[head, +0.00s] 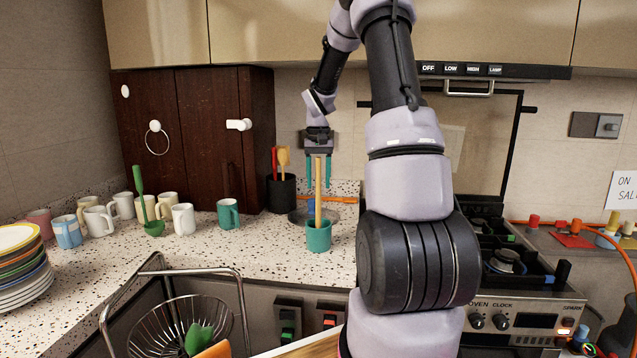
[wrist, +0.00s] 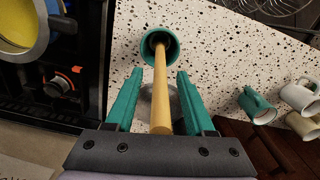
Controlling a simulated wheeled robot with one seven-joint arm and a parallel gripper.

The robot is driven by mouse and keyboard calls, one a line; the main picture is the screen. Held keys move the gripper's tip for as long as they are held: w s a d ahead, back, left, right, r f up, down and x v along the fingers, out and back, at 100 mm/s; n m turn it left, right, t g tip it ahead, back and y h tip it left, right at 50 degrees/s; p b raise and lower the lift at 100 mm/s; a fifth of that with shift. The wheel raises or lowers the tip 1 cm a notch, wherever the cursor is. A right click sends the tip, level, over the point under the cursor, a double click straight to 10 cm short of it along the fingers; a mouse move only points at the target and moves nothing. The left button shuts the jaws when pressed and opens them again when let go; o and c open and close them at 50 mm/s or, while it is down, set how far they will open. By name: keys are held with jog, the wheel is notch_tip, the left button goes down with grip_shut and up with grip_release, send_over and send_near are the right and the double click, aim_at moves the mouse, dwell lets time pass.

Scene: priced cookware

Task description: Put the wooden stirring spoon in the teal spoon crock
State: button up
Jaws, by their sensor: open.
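The wooden stirring spoon (head: 318,190) stands upright in the teal spoon crock (head: 319,236) on the speckled counter. In the wrist view the spoon's handle (wrist: 161,90) runs from the teal crock (wrist: 159,45) up between my fingers. My gripper (head: 318,172) is above the crock with its teal fingers around the top of the handle. In the wrist view my gripper (wrist: 158,98) is open, with a gap on both sides of the handle. The spoon's lower end is hidden inside the crock.
A dark crock (head: 282,194) with red and yellow utensils stands behind left. A teal mug (head: 228,214) and several pale mugs are to the left. A stove (head: 505,262) is to the right. A sink with a wire rack (head: 180,325) lies in front.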

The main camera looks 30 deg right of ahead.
notch_tip(320, 180, up, 12)
jog(key=shift+f, duration=0.25)
jog(key=s+a+r+t, duration=0.2)
jog(key=s+a+r, duration=0.35)
jog(key=s, duration=0.35)
jog(key=s+a+r+t, duration=0.3)
jog(key=s+a+r, duration=0.1)
jog(key=s+a, duration=0.4)
jog(key=s+a+f+t+y, duration=0.1)
jog(key=s+a+t+y, duration=0.1)
jog(key=s, duration=0.8)
jog(key=shift+f+n, duration=0.3)
jog(key=shift+f, duration=0.05)
jog(key=shift+d, duration=0.1)
